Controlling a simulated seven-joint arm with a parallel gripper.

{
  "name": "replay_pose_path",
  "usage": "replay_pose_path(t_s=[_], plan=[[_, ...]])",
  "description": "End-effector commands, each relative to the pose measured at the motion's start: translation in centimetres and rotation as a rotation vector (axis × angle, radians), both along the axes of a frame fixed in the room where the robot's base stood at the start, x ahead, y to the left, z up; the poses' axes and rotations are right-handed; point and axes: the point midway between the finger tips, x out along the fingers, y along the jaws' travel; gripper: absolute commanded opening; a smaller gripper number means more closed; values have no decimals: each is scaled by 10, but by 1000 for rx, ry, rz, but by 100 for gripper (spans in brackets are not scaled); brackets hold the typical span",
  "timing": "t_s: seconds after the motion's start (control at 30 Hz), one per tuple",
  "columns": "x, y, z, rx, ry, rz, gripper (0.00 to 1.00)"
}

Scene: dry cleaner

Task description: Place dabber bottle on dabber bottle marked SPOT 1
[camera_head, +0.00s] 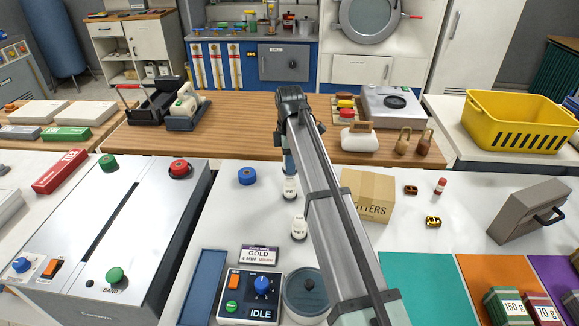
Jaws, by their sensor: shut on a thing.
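Two small white dabber bottles show on the white counter area in the head view. The farther bottle (290,188) is directly below my gripper (289,170), with dark marks on its front. The nearer bottle (299,228) is upright, close to the left edge of my arm. The lettering on both is too small to read surely, so I cannot tell which is SPOT 1. My gripper points down and is shut on a dabber bottle, mostly hidden by my own arm. I cannot tell whether the farther bottle is the held one or stands beneath it, nor whether it touches anything.
A cardboard box (368,194) stands to the right, behind my arm. A control box reading IDLE (250,297) and a round grey container (306,295) are in front.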

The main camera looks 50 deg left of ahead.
Motion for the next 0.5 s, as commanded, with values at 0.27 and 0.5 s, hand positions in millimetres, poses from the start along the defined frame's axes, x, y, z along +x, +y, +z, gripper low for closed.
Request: replay_pose_path(t_s=[0.27, 0.5], plan=[[0, 0, -24, 0, 0, 0, 10], [0, 0, -24, 0, 0, 0, 10]])
